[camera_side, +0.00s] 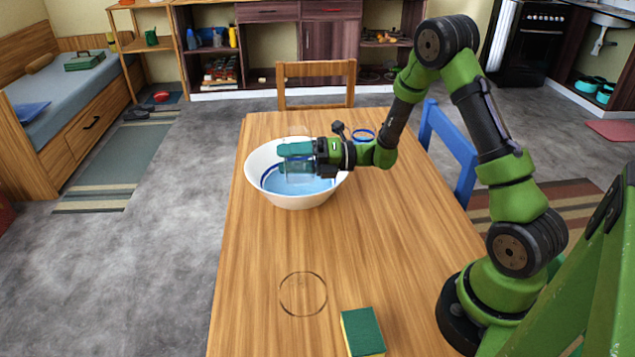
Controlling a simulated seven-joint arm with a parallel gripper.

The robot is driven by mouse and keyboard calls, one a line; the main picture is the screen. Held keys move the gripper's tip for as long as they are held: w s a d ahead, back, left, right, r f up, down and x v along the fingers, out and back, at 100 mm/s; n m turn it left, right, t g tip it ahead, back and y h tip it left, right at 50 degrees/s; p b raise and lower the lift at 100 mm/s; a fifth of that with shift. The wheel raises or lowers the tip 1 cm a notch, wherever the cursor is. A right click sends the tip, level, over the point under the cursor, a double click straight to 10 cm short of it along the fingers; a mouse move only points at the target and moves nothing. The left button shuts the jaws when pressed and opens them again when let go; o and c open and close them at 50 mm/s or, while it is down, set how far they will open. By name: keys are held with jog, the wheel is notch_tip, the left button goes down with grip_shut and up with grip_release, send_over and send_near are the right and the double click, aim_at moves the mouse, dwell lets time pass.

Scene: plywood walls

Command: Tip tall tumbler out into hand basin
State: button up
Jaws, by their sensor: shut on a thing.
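The hand basin (303,200) is a white round bowl on the wooden table, with light blue liquid (318,186) inside. My gripper (296,158) reaches in from the right, level, over the bowl. Its teal fingers are shut on the tall tumbler (301,177), a clear glass that shows only faintly against the bowl. The tumbler is over the basin's opening, its lower part seen against the blue inside. The fingers hide part of the glass, so I cannot tell its tilt or whether anything is in it.
A thin dark ring outline (303,293) lies on the table in front of the basin. A green and yellow sponge (362,332) is at the near edge. A blue-rimmed thing (363,135) stands behind my wrist. The table between basin and sponge is mostly clear.

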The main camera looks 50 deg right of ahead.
aim_at(287, 173)
jog(key=shift+r+n, duration=0.2)
jog(key=shift+n, duration=0.4)
jog(key=shift+w+d+f+n, duration=0.1)
jog(key=shift+f+n, duration=0.5)
jog(key=shift+n, duration=0.4)
jog(key=shift+r+n, duration=0.3)
jog(key=shift+n, duration=0.3)
jog(key=shift+a+n+b, duration=0.25)
jog(key=shift+n+b, duration=0.05)
jog(key=shift+n, duration=0.2)
jog(key=n, duration=0.1)
jog(key=s+a+n, duration=0.1)
jog(key=shift+s+f+n, duration=0.15)
jog(key=shift+n, duration=0.15)
jog(key=shift+s+a+f+n+b, duration=0.2)
jog(key=shift+s+a+n, duration=0.15)
jog(key=shift+n, duration=0.7)
jog(key=shift+s+a+f+n+b, duration=0.1)
jog(key=shift+s+a+f+n, duration=0.15)
jog(key=shift+n, duration=0.8)
